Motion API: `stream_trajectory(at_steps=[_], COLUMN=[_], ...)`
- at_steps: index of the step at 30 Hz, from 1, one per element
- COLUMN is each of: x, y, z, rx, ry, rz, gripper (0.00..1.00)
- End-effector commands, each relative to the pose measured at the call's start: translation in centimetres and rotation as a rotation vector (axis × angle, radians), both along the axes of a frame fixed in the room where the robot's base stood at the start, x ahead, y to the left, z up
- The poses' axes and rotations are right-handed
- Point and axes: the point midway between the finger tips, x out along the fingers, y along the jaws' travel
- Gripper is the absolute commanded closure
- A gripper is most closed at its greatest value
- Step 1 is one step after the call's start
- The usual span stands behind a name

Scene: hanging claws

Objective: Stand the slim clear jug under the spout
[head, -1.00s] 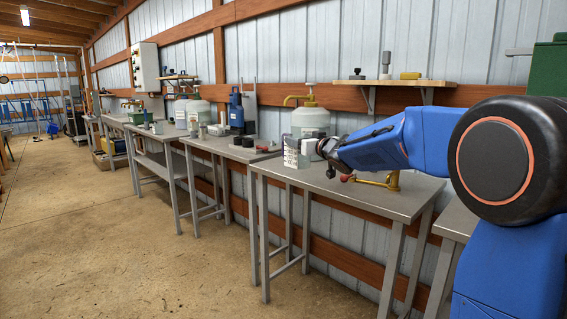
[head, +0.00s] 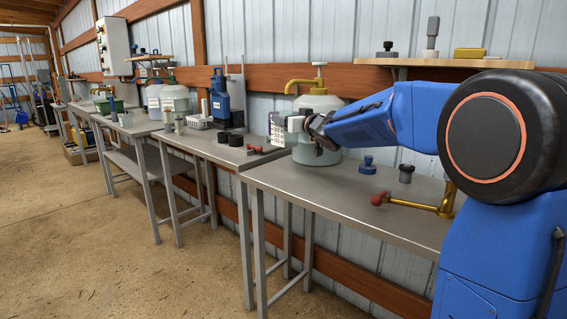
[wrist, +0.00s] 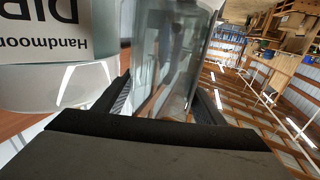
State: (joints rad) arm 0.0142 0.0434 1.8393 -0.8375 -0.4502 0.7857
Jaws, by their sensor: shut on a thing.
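My gripper (head: 308,124) is shut on the slim clear jug (wrist: 172,60), which stands between both fingers in the wrist view. In the head view the jug shows as a pale, marked shape (head: 279,128) at the gripper's tip, held above bench height. Behind it is a large translucent dispenser (head: 318,145) with a yellow spout (head: 298,84) pointing left. The dispenser's lettered label (wrist: 45,35) fills the upper left of the wrist view, upside down. Whether the jug is directly under this spout cannot be told.
The near metal bench (head: 345,200) has a clear front middle. A blue knob (head: 367,165), a dark cup (head: 406,173) and a brass lever with a red knob (head: 412,203) are on it. More dispensers (head: 174,97) stand farther left. A wooden shelf (head: 440,63) hangs above.

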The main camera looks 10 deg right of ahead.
Motion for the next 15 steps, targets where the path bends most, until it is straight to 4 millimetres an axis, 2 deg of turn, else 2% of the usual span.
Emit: stream_trajectory(at_steps=[9, 15], x=[0.0, 0.0], y=[0.0, 0.0], z=[-5.0, -6.2], rx=[0.000, 0.001], ry=[0.003, 0.001], rz=[0.000, 0.000], gripper=[0.77, 0.77])
